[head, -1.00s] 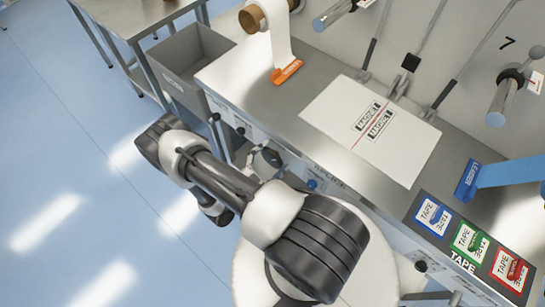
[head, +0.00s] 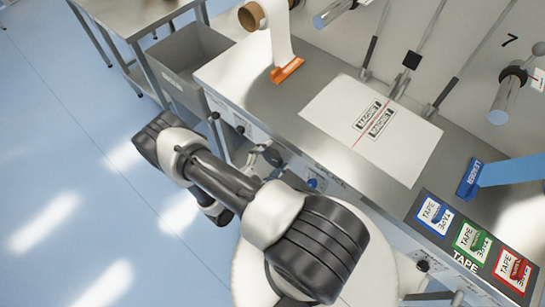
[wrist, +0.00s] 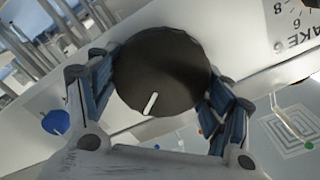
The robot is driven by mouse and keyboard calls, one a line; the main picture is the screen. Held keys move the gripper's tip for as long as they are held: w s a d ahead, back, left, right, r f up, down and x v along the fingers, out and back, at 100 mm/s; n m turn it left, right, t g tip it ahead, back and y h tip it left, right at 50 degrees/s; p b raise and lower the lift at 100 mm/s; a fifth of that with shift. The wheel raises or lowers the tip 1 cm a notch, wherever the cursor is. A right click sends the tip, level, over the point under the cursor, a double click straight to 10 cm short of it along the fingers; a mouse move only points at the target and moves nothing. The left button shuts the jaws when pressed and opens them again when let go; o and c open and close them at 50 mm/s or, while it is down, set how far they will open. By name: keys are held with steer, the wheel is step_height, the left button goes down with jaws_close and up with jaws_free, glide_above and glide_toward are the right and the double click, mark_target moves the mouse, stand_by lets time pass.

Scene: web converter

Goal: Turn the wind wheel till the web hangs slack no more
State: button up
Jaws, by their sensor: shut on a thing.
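My gripper (wrist: 158,125) is shut on a dark round knob (wrist: 165,65), with one finger on each side of its rim. A white index line shows on the knob's face, tilted and low left of its middle. In the head view the knob (head: 272,156) shows at the bench's front face, partly hidden by my arm. A white web (head: 281,38) runs from a roll with a brown core (head: 252,15) down to an orange clamp (head: 287,69). A blue web (head: 515,171) enters a blue clamp (head: 467,179) at right. I cannot tell the slack of either web.
A blue knob (head: 314,184) sits right of the held knob, also in the wrist view (wrist: 55,122). A printed white sheet (head: 330,105) and tape pads (head: 435,214) lie on the bench. A grey bin (head: 170,85) stands at left. The blue floor (head: 60,150) is clear.

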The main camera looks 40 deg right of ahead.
steer(key=m, duration=0.2)
steer(key=m+b, duration=0.1)
steer(key=m, duration=0.1)
steer(key=shift+s+f+m, duration=0.1)
steer(key=shift+f+m, duration=0.1)
steer(key=shift+m, duration=0.1)
steer(key=m+b, duration=0.1)
steer(key=m, duration=0.3)
steer(key=shift+f+m, duration=0.1)
steer(key=shift+m, duration=0.2)
steer(key=m+b, duration=0.1)
steer(key=m, duration=0.3)
steer(key=shift+f, duration=0.1)
steer(key=shift+m, duration=1.9)
steer(key=o, duration=1.1)
